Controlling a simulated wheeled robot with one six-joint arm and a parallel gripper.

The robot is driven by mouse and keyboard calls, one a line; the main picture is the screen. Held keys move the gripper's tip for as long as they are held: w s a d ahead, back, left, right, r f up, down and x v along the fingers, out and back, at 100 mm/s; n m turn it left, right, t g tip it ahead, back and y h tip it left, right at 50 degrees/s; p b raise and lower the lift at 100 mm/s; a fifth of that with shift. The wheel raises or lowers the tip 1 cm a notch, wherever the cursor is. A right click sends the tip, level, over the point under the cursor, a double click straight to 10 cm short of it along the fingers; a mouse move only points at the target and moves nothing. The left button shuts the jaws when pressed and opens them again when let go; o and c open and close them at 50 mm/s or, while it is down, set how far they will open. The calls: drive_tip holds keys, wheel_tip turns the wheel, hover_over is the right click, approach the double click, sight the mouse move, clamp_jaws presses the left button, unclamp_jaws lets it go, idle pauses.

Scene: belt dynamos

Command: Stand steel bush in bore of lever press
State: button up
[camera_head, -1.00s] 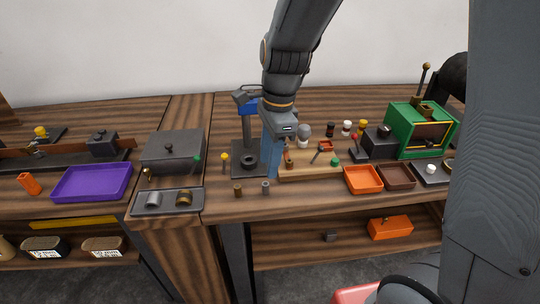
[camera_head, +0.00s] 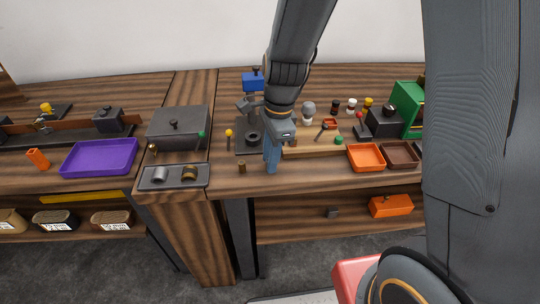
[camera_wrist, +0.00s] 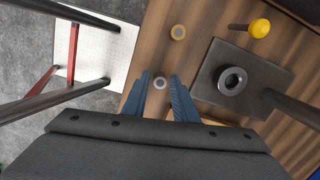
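The steel bush (camera_wrist: 160,83) is a small grey ring-topped cylinder standing on the wooden bench. In the wrist view it shows between my fingertips, with a gap on each side. My gripper (camera_wrist: 160,80) is open and points down at it. In the head view my gripper (camera_head: 271,168) hides the bush, and I cannot tell the fingertips' height. The lever press has a dark square base (camera_wrist: 215,85) with a round raised bore (camera_wrist: 232,80), right of my gripper in the wrist view. The bore also shows in the head view (camera_head: 253,139), behind and left of my fingers, empty.
A brass bush (camera_head: 242,167) stands left of my gripper. A yellow-topped peg (camera_head: 229,135) stands beside the press. A grey tray (camera_head: 146,183) with two cylinders lies left. Orange (camera_head: 366,157) and brown trays (camera_head: 400,155) are right. The bench's front edge is close.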

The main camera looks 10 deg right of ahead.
clamp_jaws()
drive_tip(key=shift+r+p, duration=2.3)
drive_tip(key=shift+p, duration=0.15)
